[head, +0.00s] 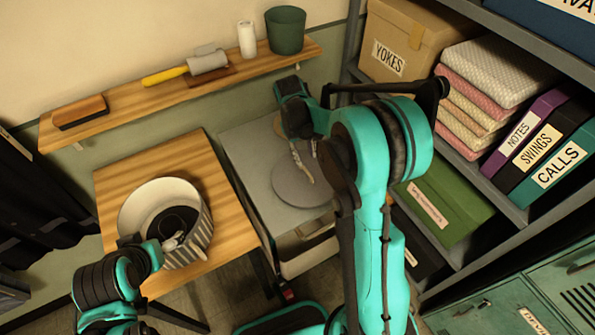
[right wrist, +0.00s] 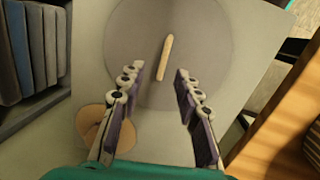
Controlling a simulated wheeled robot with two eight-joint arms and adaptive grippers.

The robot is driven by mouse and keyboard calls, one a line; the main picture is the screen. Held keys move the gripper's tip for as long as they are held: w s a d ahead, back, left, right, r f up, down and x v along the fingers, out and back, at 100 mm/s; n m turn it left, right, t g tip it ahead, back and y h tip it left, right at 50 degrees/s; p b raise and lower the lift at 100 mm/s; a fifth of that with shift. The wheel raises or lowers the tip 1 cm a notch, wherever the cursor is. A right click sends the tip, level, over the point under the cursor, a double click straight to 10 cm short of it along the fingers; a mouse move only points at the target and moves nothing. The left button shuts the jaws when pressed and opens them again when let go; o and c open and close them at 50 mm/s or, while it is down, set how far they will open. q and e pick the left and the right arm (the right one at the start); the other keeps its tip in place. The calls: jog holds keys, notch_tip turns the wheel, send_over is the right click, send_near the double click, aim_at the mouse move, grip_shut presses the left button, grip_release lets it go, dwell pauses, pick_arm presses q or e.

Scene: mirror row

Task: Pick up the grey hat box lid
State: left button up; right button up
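The grey hat box lid (head: 298,190) is a flat grey disc lying on a grey cabinet top in the head view. In the right wrist view the lid (right wrist: 135,35) has a thin pale strip (right wrist: 165,57) across its middle, probably its handle. My right gripper (right wrist: 160,70) is open and empty above the lid, its fingers on either side of the strip in that view; contact cannot be judged. My left gripper (head: 174,241) is at the open round striped box (head: 199,238), which has something dark inside. Whether its fingers are open or shut is unclear.
The striped box stands on a wooden table (head: 198,165). A wall shelf (head: 120,115) holds a brush, a roller, a white cylinder and a green cup. Shelving at right holds a YOKES box (head: 405,45), folded cloths and binders. A tan round item (right wrist: 92,122) lies near the lid.

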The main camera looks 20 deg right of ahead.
aim_at(306, 170)
notch_tip(306, 170, down, 2)
jog(key=shift+s+d+f+b, duration=0.1)
jog(key=shift+s+b, duration=0.05)
jog(key=shift+b, duration=0.15)
notch_tip(306, 170, down, 5)
jog(key=shift+f+b, duration=0.2)
jog(key=shift+b, duration=0.9)
jog(key=shift+r, duration=0.1)
jog(key=shift+c, duration=0.6)
grip_shut()
